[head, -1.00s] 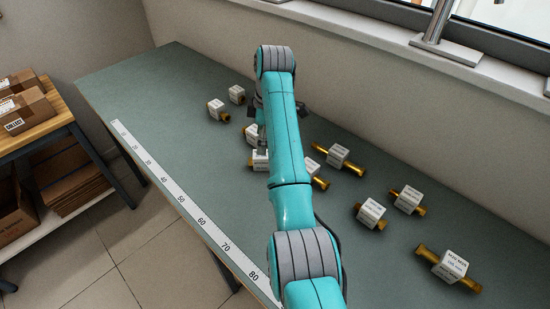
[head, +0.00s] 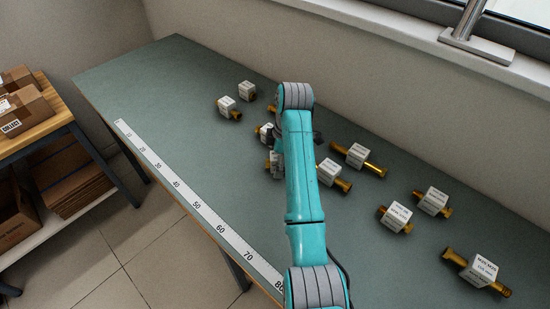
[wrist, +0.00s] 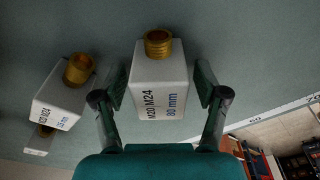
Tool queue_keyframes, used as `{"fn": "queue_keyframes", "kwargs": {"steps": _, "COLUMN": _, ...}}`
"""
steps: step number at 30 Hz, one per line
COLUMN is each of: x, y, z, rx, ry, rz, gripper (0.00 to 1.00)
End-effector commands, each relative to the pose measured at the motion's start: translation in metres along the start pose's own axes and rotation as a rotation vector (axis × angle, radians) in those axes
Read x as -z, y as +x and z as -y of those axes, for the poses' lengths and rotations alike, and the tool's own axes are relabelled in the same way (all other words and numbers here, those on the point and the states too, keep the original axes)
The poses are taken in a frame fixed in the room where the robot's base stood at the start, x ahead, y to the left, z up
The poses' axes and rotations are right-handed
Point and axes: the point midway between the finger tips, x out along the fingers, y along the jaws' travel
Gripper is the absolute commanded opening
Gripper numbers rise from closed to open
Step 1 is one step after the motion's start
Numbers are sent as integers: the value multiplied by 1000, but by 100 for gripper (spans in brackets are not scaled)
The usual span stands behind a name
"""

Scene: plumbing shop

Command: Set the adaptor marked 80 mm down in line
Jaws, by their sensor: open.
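The adaptor marked 80 mm (wrist: 160,85) is a white block with a brass threaded end, labelled M20 M24, in the middle of the wrist view. My gripper (wrist: 162,78) is open, with one finger on each side of the block. A narrow gap seems to show on both sides; contact is hard to judge. In the head view my arm hides the gripper, and a partly hidden white block (head: 274,166) shows beside the arm. The numbered strip (head: 202,210) runs along the table's front edge.
Another adaptor (wrist: 58,97) stands close to the left finger in the wrist view. Several more lie to the right on the green table, including a long one (head: 478,270). Two (head: 227,104) (head: 247,91) are at the back. The table's left part is clear.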

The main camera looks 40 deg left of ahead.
Motion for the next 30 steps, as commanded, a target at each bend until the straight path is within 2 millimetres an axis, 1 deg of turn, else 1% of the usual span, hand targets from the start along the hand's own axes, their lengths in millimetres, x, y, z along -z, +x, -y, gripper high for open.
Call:
{"fn": "queue_keyframes", "kwargs": {"steps": 5, "x": 0, "y": 0, "z": 0, "rx": 0, "ry": 0, "rz": 0, "gripper": 73}}
{"fn": "queue_keyframes", "kwargs": {"steps": 6, "x": 0, "y": 0, "z": 0, "rx": 0, "ry": 0, "rz": 0, "gripper": 68}}
{"fn": "queue_keyframes", "kwargs": {"steps": 8, "x": 0, "y": 0, "z": 0, "rx": 0, "ry": 0, "rz": 0, "gripper": 53}}
{"fn": "queue_keyframes", "kwargs": {"steps": 9, "x": 0, "y": 0, "z": 0, "rx": 0, "ry": 0, "rz": 0, "gripper": 43}}
{"fn": "queue_keyframes", "kwargs": {"steps": 11, "x": 0, "y": 0, "z": 0, "rx": 0, "ry": 0, "rz": 0, "gripper": 28}}
{"fn": "queue_keyframes", "kwargs": {"steps": 12, "x": 0, "y": 0, "z": 0, "rx": 0, "ry": 0, "rz": 0, "gripper": 18}}
{"fn": "queue_keyframes", "kwargs": {"steps": 13, "x": 0, "y": 0, "z": 0, "rx": 0, "ry": 0, "rz": 0, "gripper": 10}}
{"fn": "queue_keyframes", "kwargs": {"steps": 15, "x": 0, "y": 0, "z": 0, "rx": -1, "ry": 0, "rz": 0, "gripper": 0}}
{"fn": "queue_keyframes", "kwargs": {"steps": 24, "x": 1, "y": -2, "z": -1, "rx": -1, "ry": 0, "rz": 0, "gripper": 0}}
{"fn": "queue_keyframes", "kwargs": {"steps": 30, "x": 6, "y": -10, "z": -7, "rx": -2, "ry": 2, "rz": 0, "gripper": 0}}
